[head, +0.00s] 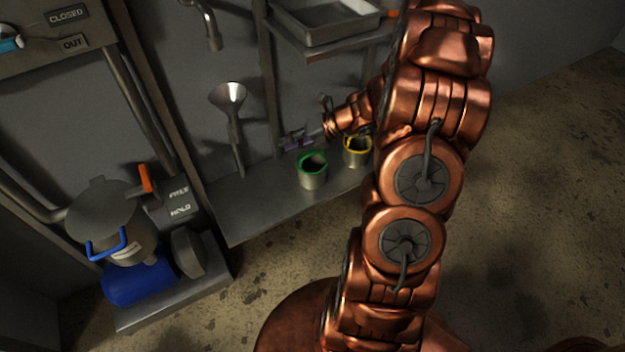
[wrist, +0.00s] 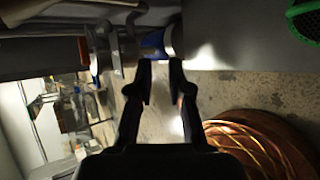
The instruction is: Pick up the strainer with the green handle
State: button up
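A small metal cup-shaped piece with a green rim (head: 312,173) stands on the steel shelf. In the wrist view a round green-rimmed piece with a mesh-like face (wrist: 306,22) is cut off at the top right corner. I take this for the strainer; its handle cannot be made out clearly. A similar piece with a yellow rim (head: 357,155) stands to its right, partly behind my arm. My gripper (head: 297,139) is above and behind the green one, apart from it. In the wrist view my gripper (wrist: 160,65) has its two fingers apart with nothing between them.
The steel shelf (head: 260,213) is bare at its left front. A funnel (head: 230,95) stands at the wall, left of my gripper. A metal tray (head: 335,22) sits on an upper shelf. A lidded pot with a blue handle (head: 115,225) stands at the lower left.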

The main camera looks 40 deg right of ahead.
aim_at(310, 156)
jog(key=d+f+m+t+h+b, duration=0.3)
jog(key=d+f+m+b, duration=0.2)
jog(key=d+f+m, duration=0.75)
jog(key=shift+n, duration=0.95)
jog(key=shift+d+f+b+x, duration=0.15)
jog(key=shift+b+x, duration=0.3)
jog(key=shift+x, duration=0.75)
jog(key=shift+d+f+b+x, duration=0.1)
jog(key=shift+b+x, duration=0.4)
jog(key=shift+x, duration=0.75)
jog(key=shift+d+f+b+x, duration=0.15)
jog(key=shift+b+x, duration=0.3)
jog(key=shift+x, duration=0.75)
jog(key=shift+w+a+f, duration=0.2)
jog(key=shift+w+a, duration=0.15)
jog(key=shift+w, duration=0.05)
grip_shut()
